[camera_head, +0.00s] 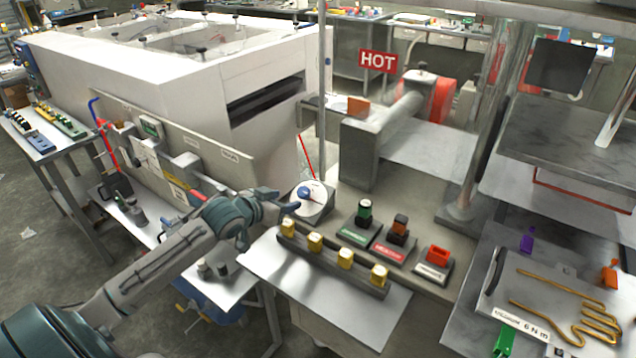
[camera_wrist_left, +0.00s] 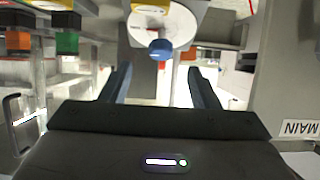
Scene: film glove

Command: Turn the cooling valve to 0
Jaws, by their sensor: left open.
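A round white dial (camera_head: 314,197) with a blue knob (camera_head: 305,193) sits on a small grey block on the bench, beyond the row of yellow-topped blocks. It looks like the cooling valve; its markings are too small to read. The dial (camera_wrist_left: 182,25) and blue knob (camera_wrist_left: 160,49) also show in the left wrist view, just past the fingertips. My left gripper (camera_head: 291,201) is close to the dial's left side in the head view. In the left wrist view its fingers (camera_wrist_left: 160,68) are open, with nothing held and the knob ahead of the gap. My right gripper is not seen.
Several yellow-topped blocks (camera_head: 315,242) line a dark rail in front of the dial. A HOT sign (camera_head: 378,61) is behind. A thin upright post rises just behind the dial.

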